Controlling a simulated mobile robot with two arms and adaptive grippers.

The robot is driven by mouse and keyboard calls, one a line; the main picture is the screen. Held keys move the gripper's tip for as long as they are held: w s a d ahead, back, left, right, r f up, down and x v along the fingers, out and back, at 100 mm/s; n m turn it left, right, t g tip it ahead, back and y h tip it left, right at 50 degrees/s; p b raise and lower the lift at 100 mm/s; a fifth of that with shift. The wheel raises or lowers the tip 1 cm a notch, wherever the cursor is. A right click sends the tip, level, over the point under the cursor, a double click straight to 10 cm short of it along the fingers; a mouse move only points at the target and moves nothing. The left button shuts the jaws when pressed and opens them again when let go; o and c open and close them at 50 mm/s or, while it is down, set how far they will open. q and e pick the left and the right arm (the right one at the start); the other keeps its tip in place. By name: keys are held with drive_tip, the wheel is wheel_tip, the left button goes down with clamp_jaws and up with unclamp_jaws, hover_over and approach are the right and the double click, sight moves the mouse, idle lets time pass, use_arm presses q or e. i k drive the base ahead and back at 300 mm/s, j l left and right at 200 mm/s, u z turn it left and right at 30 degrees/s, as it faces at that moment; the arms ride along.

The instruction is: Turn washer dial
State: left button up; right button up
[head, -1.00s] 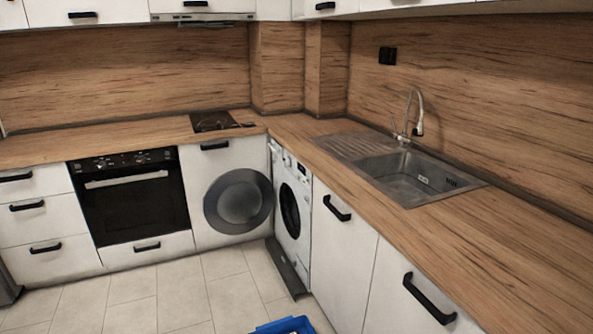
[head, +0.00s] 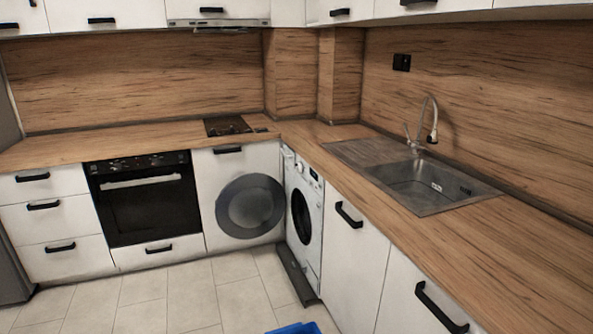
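The white washer (head: 303,215) stands under the counter at the inner corner, right of the oven, and faces left at a steep angle. Its dark round porthole (head: 301,217) shows in its front. The control panel (head: 309,173) runs along its top edge; the dial (head: 313,173) on it is very small and I cannot tell which way it points. A round grey glass door (head: 250,206) stands in front of the white cabinet panel left of the washer. Neither of my grippers is in the view.
A blue container (head: 295,328) on the floor is cut off by the bottom edge. A dark kick panel (head: 296,273) lies at the washer's foot. The oven (head: 146,198) is shut. The tiled floor (head: 190,296) is otherwise clear. A sink (head: 428,185) is set in the right counter.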

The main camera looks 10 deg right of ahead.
sight(299, 166)
drive_tip(key=i+j+u, duration=0.35)
drive_tip(key=i, duration=0.15)
drive_tip(key=i+u, duration=0.4)
drive_tip(key=i, duration=0.05)
